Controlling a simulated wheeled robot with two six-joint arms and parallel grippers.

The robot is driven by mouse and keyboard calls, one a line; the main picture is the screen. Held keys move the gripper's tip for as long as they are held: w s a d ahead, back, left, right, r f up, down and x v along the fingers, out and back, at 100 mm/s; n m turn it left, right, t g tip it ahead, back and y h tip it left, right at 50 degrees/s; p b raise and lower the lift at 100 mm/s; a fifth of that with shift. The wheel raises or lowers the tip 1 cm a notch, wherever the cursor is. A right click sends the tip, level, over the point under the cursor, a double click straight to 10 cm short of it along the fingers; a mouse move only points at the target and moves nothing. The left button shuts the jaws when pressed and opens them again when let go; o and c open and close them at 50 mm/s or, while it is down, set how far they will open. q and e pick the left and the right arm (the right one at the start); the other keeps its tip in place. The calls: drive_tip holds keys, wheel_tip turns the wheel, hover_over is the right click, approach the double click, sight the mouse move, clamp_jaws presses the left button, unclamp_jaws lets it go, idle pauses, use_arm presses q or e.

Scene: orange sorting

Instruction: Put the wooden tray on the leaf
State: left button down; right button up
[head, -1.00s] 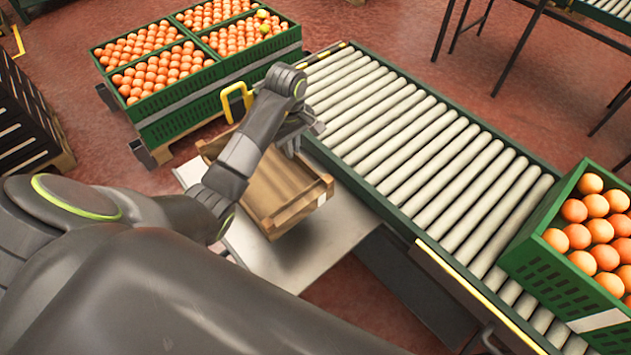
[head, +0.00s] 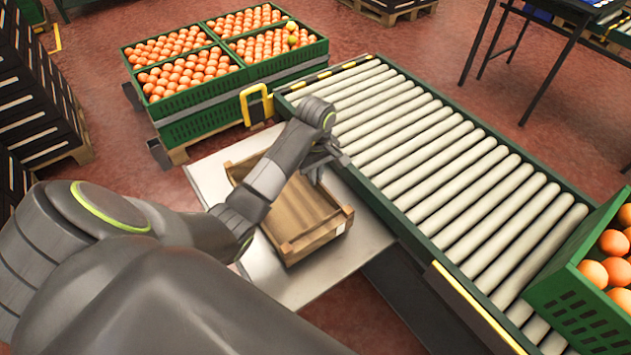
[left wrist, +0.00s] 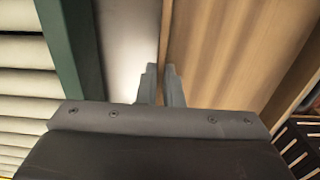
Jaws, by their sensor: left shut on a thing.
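The wooden tray (head: 286,215) is a brown slatted box in the middle of the head view. It is over the leaf (head: 215,183), a pale grey metal plate beside the conveyor. It looks level and at or very near the plate; I cannot tell whether it touches everywhere. My left gripper (head: 317,172) is shut on the tray's wall on the conveyor side. In the left wrist view the fingers (left wrist: 161,78) pinch the thin wall of the tray (left wrist: 225,50), with the leaf (left wrist: 128,45) beside it. My arm hides part of the tray's near left side. My right gripper is not in view.
The roller conveyor (head: 430,160) with its green frame runs along the leaf's right side. A green crate of oranges (head: 575,305) stands on its near end. Green crates of oranges (head: 200,125) stand behind the leaf. Dark stacked crates (head: 35,110) are at far left.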

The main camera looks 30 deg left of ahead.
use_arm(q)
wheel_tip(320, 180, down, 2)
drive_tip(key=shift+f, duration=0.2)
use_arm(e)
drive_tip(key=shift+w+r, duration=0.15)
use_arm(q)
drive_tip(key=shift+f, duration=0.1)
drive_tip(key=c, duration=1.9)
unclamp_jaws()
drive_tip(key=shift+c, duration=0.2)
drive_tip(key=o, duration=0.4)
drive_tip(key=shift+c, duration=0.2)
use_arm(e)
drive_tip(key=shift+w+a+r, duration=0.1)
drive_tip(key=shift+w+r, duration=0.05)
